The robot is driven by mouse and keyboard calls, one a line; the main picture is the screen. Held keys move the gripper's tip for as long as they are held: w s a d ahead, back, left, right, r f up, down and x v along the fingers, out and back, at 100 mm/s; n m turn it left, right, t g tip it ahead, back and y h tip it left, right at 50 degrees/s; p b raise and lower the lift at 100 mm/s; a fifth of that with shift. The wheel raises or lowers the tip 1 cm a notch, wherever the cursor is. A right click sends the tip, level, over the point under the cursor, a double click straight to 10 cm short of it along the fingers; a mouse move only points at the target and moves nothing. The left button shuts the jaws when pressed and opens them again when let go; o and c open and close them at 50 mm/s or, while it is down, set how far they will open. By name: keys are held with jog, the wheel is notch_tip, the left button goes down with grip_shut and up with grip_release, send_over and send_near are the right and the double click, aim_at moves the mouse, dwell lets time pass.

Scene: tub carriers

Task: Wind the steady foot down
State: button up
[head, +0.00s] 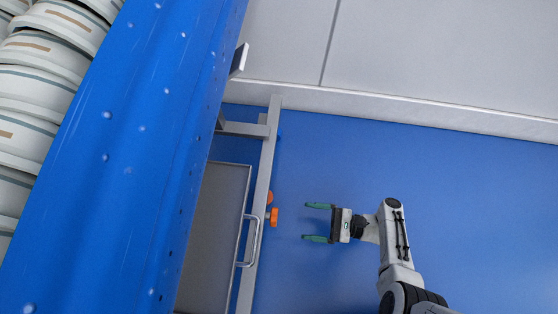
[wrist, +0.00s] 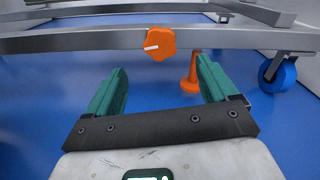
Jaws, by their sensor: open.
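The steady foot is an orange cone (wrist: 190,76) under a grey frame rail, standing at or just above the blue floor; I cannot tell whether it touches. A lobed orange knob (wrist: 160,43) with a white mark sits on the rail, left of the foot in the wrist view. In the head view the knob (head: 273,217) sticks out from the rail, with the orange foot (head: 269,198) just above it in the picture. My gripper (head: 317,222) has green fingers, open and empty, pointing at the knob from a short distance to its right. In the wrist view my gripper (wrist: 160,68) straddles the space below the knob.
The grey rail (wrist: 80,42) runs across in front of my gripper. A bar handle (head: 250,241) stands near the knob. A blue caster wheel (wrist: 272,76) is at the right. Stacked white tubs (head: 40,75) lie beyond a blue beam (head: 130,130). The floor around my arm is clear.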

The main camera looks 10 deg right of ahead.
aim_at(272, 216)
jog(key=b+x, duration=0.1)
jog(key=x, duration=0.9)
jog(key=shift+b, duration=0.4)
jog(key=c, duration=1.1)
